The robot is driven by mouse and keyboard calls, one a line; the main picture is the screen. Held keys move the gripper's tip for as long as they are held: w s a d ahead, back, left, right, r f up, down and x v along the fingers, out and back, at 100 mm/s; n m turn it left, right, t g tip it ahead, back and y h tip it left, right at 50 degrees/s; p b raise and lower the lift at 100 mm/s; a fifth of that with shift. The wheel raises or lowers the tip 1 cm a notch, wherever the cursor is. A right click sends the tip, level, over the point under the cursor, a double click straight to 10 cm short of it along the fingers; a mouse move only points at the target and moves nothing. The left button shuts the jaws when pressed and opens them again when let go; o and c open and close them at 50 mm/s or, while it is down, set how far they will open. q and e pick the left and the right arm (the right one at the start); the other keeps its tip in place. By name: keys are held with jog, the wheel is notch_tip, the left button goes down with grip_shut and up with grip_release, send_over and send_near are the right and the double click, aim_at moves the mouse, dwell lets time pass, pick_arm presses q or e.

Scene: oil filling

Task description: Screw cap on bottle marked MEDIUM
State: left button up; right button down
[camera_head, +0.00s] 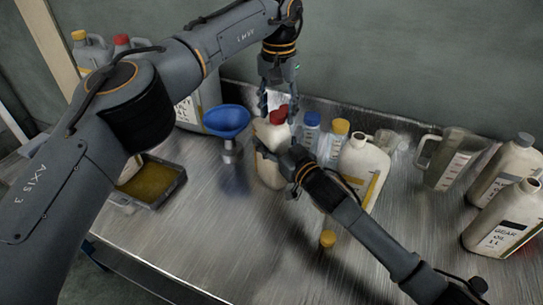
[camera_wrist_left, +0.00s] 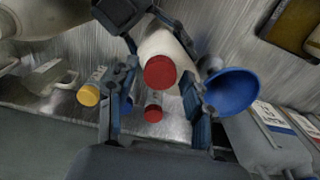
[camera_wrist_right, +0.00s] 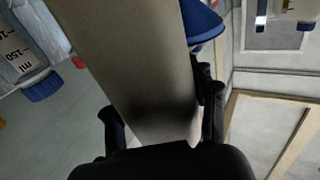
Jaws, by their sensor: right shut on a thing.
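A cream bottle (camera_head: 266,172) stands upright on the metal table, and a red cap (camera_head: 279,114) sits on its neck. My right gripper (camera_head: 290,160) is shut on the bottle's body from the right. The cream wall (camera_wrist_right: 150,70) fills the space between its fingers in the right wrist view. My left gripper (camera_head: 277,102) points down over the red cap. In the left wrist view the red cap (camera_wrist_left: 160,72) lies between its spread fingers (camera_wrist_left: 158,90), with gaps on both sides. No MEDIUM marking is readable; how tightly the cap sits cannot be seen.
A blue funnel (camera_head: 226,120) stands left of the bottle. A blue-capped bottle (camera_head: 311,131), a yellow-capped bottle (camera_head: 336,139) and an uncapped white bottle (camera_head: 364,163) stand close right. A loose yellow cap (camera_head: 328,239) lies in front. A measuring jug (camera_head: 447,160) and oil bottles stand farther right.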

pick_arm(q)
jog(key=shift+r, duration=0.1)
jog(key=shift+r, duration=3.65)
pick_arm(e)
jog(key=shift+c, duration=1.7)
grip_release()
jog(key=v, duration=1.2)
